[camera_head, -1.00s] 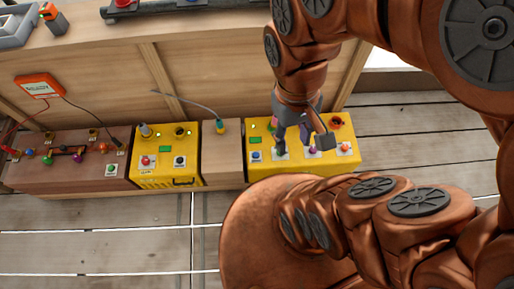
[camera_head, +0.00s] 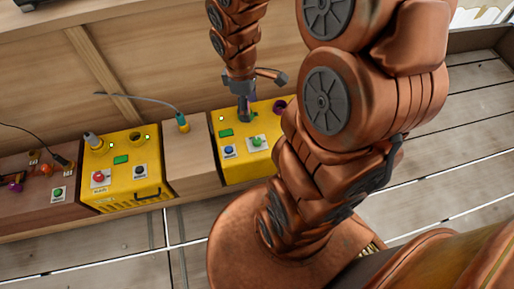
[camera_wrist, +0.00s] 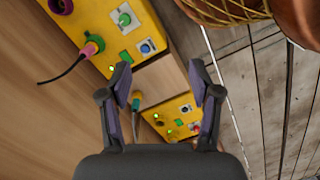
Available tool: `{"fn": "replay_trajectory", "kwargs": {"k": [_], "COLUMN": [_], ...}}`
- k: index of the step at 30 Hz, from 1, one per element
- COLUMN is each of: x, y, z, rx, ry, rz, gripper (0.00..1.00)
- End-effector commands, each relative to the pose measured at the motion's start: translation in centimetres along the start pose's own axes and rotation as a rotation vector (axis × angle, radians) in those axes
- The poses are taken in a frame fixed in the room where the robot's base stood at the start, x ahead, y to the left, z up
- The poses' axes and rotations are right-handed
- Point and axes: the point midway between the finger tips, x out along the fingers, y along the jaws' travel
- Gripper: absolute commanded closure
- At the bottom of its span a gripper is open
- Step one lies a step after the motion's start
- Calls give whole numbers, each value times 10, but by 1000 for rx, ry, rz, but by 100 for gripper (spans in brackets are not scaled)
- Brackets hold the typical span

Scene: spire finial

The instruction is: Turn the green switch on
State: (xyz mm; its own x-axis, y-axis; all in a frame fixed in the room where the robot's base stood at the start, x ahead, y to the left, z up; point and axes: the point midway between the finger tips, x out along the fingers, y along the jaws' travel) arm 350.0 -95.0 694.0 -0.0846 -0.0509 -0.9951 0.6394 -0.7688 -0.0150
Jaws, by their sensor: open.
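A green switch on a white plate (camera_head: 257,142) sits on the right yellow box (camera_head: 238,174), to the right of a blue switch (camera_head: 229,151). In the wrist view the green switch (camera_wrist: 124,18) is near the top, beyond the left fingertip, with the blue switch (camera_wrist: 146,48) nearer. My gripper (camera_wrist: 161,80) is open and empty, its fingers spread apart. In the head view my gripper (camera_head: 258,95) appears over the back part of the right box, near the green switch. My arm hides the right part of that box.
A second yellow box (camera_head: 122,196) with red and black switches stands to the left, past a wooden block (camera_head: 192,165) with a cabled plug (camera_head: 183,124). A brown box (camera_head: 30,216) with another green button (camera_head: 57,194) is farther left. A pink-green plug (camera_wrist: 92,46) shows in the wrist view.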

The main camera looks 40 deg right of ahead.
Motion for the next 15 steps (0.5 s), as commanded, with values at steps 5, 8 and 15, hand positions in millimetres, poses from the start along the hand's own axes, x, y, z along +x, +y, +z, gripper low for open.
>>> {"fn": "replay_trajectory", "kwargs": {"k": [5, 8, 15], "x": [93, 137, 231], "y": [38, 57, 95], "z": [-14, -19, -26], "rx": [-140, -219, -383], "ry": [22, 37, 72], "rz": [3, 8, 23], "gripper": [37, 37, 37]}}
